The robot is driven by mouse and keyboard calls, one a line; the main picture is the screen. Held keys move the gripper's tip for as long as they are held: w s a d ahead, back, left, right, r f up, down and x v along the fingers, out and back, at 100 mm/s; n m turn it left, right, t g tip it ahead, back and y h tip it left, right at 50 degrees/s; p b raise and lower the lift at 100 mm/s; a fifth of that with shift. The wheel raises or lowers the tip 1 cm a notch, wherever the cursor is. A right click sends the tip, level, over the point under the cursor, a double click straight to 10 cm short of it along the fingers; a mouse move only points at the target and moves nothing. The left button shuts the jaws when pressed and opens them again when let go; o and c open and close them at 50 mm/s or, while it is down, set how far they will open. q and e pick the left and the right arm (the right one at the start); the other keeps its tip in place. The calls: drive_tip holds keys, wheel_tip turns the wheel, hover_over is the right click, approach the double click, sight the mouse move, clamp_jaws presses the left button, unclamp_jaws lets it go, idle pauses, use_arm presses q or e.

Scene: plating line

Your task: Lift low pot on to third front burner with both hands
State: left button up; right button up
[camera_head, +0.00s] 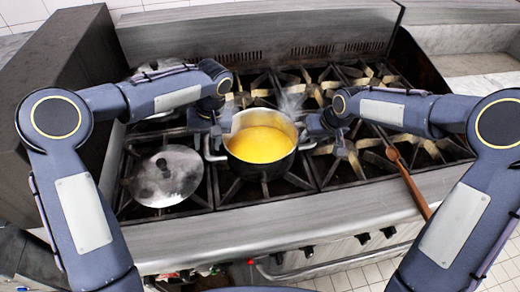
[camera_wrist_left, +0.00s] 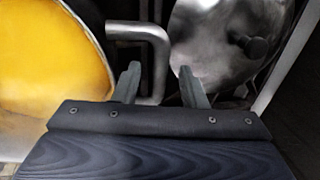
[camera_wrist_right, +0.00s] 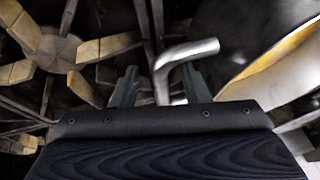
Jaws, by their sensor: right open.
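The low pot (camera_head: 262,172), filled with yellow liquid, sits upright on the front row of the stove. My left gripper (camera_head: 212,138) is at its left handle. In the left wrist view the bent metal handle (camera_wrist_left: 155,62) passes between two spread fingers (camera_wrist_left: 160,88), with gaps on both sides. My right gripper (camera_head: 328,140) is by the pot's right side. In the right wrist view its fingers (camera_wrist_right: 160,88) are apart and the right handle (camera_wrist_right: 185,52) lies between them, closer to the right finger. The burner under the pot is mostly hidden.
A metal lid (camera_head: 180,182) lies on the front grate left of the pot. A wooden spoon (camera_head: 408,182) lies across the stove's front edge at right. Open front grates (camera_head: 345,168) are right of the pot. A dark side wall (camera_head: 50,70) bounds the left.

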use_arm(q)
drive_tip(key=shift+x, duration=1.4)
use_arm(e)
drive_tip(key=shift+x, duration=1.4)
drive_tip(key=shift+c, duration=0.2)
use_arm(q)
clamp_jaws()
use_arm(e)
clamp_jaws()
use_arm(q)
drive_tip(key=shift+r, duration=0.1)
use_arm(e)
drive_tip(key=shift+r, duration=0.1)
